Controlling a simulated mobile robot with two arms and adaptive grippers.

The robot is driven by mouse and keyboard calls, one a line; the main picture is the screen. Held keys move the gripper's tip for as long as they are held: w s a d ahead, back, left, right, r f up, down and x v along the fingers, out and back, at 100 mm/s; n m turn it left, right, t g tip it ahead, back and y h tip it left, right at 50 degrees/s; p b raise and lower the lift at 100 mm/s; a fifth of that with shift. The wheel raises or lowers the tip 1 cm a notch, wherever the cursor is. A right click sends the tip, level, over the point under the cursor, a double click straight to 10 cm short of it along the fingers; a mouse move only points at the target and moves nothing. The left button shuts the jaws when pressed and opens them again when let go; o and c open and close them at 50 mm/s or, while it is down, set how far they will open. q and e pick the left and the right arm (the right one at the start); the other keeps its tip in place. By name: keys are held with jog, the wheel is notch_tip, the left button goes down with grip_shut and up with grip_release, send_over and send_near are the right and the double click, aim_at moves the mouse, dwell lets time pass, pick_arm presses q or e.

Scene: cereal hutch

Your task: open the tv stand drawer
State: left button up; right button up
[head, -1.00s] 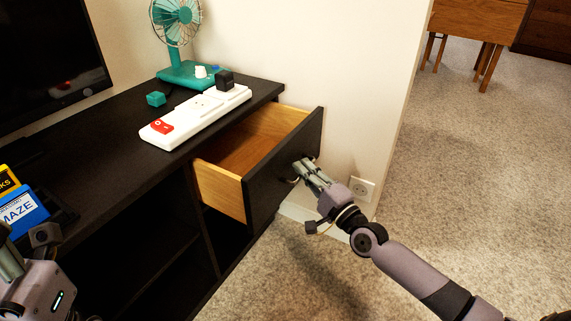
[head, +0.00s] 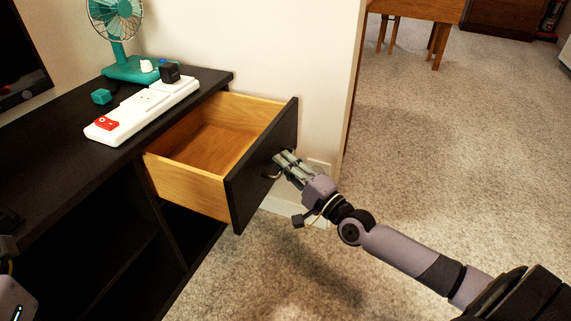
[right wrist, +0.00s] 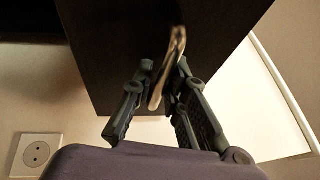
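The TV stand (head: 75,165) is dark, and its top drawer (head: 186,185) has light wood sides. The drawer stands well out from the stand and its inside looks empty. Its dark front (head: 262,165) faces right and carries a metal handle (head: 271,175). My right gripper (head: 279,160) is at this handle. In the right wrist view the handle (right wrist: 172,60) lies between the fingers of my right gripper (right wrist: 162,70), which are closed in on it. My left gripper (head: 8,248) shows only in part at the left edge; its fingertips are unclear.
A white power strip (head: 140,110), a teal cube (head: 101,97) and a teal fan (head: 130,68) stand on the top. A wall with a socket (right wrist: 36,152) is close beside the drawer. The carpet (head: 430,170) to the right is clear.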

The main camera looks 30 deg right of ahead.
jog(key=shift+o, duration=1.4)
jog(key=v, duration=1.2)
